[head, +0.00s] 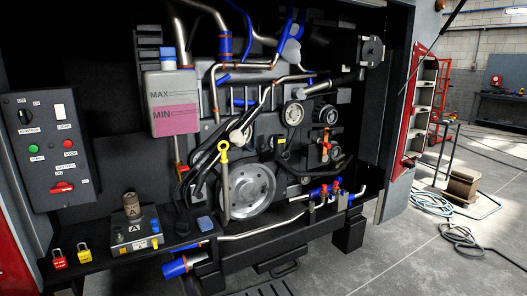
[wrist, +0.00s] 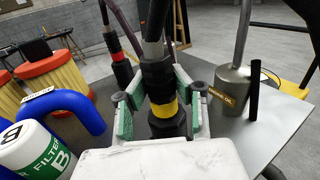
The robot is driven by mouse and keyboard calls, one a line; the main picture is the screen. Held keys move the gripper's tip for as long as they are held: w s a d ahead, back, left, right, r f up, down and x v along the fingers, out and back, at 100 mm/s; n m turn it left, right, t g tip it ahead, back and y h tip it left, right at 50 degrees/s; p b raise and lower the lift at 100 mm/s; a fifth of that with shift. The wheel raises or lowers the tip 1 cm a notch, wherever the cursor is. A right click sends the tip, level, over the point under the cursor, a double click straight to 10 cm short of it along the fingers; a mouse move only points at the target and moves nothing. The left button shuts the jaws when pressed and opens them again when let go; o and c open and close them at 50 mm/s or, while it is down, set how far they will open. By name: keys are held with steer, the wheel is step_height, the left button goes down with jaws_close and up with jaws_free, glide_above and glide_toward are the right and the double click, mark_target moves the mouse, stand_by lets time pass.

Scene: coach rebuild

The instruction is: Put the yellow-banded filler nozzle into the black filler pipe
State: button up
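The yellow-banded filler nozzle (wrist: 164,109) is in the middle of the wrist view. It is black, with a yellow band and a dark hose rising from its top. My gripper (wrist: 162,82) has its green fingers on both sides of the nozzle, close against its black collar; it looks shut on it. The nozzle's lower end is hidden behind the pale gripper body. My gripper is not in the head view. A dark pipe (head: 345,78) sticks out at the upper right of the engine bay in the head view; I cannot tell if it is the filler pipe.
A red-banded nozzle (wrist: 117,56) stands left of the held one. The engine bay holds a coolant tank (head: 172,101), a yellow-ringed dipstick (head: 223,147) and a large pulley (head: 247,190).

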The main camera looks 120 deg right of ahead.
jaws_close()
steer(key=shift+r, duration=0.1)
steer(key=shift+r+p, duration=0.6)
steer(key=shift+r, duration=1.6)
